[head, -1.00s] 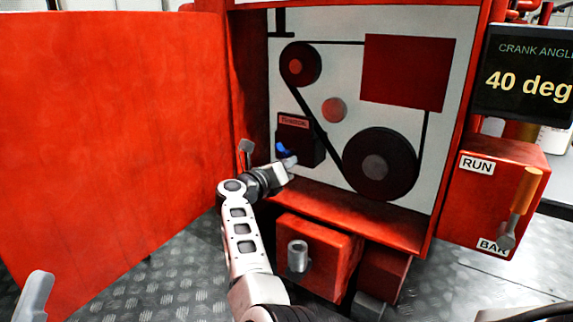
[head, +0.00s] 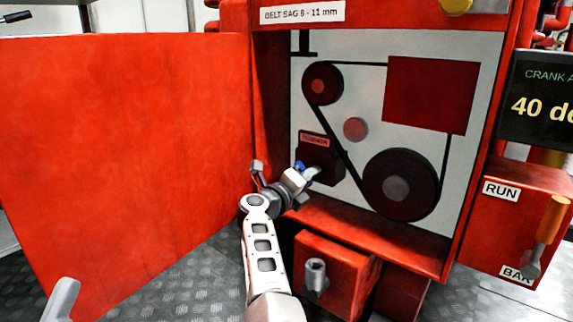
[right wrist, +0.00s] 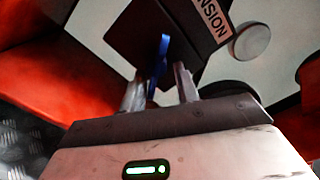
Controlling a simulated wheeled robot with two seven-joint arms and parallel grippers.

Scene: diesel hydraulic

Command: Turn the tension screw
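The tension screw shows as a blue wing-like head (head: 299,167) on a dark block labelled TENSION (head: 314,139), inside the red cabinet. It also shows edge-on in the right wrist view (right wrist: 159,66). My right gripper (head: 312,174) is at the block, partly covering the screw. In the right wrist view its two fingers (right wrist: 160,86) are apart, one on each side of the blue head, with gaps visible. The screw's base is partly hidden.
A belt (head: 343,157) runs over pulleys, with a large dark pulley (head: 420,170) to the right. A red door (head: 120,150) stands open at left. A red box with a grey stub (head: 316,272) sits below. A sign (head: 302,12) reads BELT SAG 8 - 11 mm.

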